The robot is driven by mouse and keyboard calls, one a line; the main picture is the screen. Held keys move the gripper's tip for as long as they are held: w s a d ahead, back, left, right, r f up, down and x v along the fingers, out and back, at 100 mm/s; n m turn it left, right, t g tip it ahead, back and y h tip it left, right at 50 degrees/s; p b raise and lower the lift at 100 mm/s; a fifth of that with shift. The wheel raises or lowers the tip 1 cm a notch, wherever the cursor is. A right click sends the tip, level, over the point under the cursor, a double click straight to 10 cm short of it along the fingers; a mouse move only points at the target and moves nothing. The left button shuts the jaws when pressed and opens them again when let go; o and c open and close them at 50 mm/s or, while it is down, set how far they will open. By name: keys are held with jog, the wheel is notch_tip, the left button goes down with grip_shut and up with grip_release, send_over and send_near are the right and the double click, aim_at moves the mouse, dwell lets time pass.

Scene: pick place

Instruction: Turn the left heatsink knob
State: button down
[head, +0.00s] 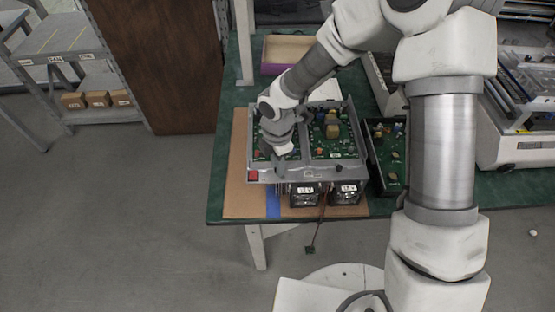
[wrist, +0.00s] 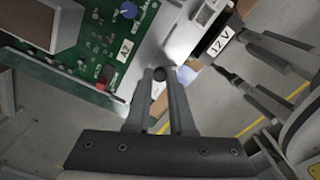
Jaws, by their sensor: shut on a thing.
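An open grey metal chassis (head: 262,176) with green circuit boards sits on the table. My gripper (head: 284,152) reaches down over its front left part in the head view. In the wrist view, my gripper (wrist: 161,76) has its two fingers close together on a small dark round knob (wrist: 160,73) at the chassis edge. In the head view the gripper hides this knob. A white label reading 12 V (wrist: 221,43) shows in the wrist view.
A narrow tray with a green board (head: 386,150) stands right of the chassis. A brown mat (head: 240,198) with blue tape (head: 273,204) lies underneath. A shallow bin (head: 287,50) is at the back. A red switch (head: 253,176) is on the chassis's front left. A cable hangs off the table's front edge.

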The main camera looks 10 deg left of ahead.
jog(key=n+p, duration=0.3)
jog(key=n, duration=0.2)
jog(key=shift+d+r+n, duration=0.1)
jog(key=shift+n, duration=0.2)
jog(key=shift+n+p, duration=1.25)
jog(key=shift+n, duration=0.85)
jog(key=c, duration=0.8)
grip_release()
jog(key=shift+o, duration=0.2)
notch_tip(320, 180, up, 17)
jog(key=p, duration=0.2)
jog(key=shift+r, duration=0.1)
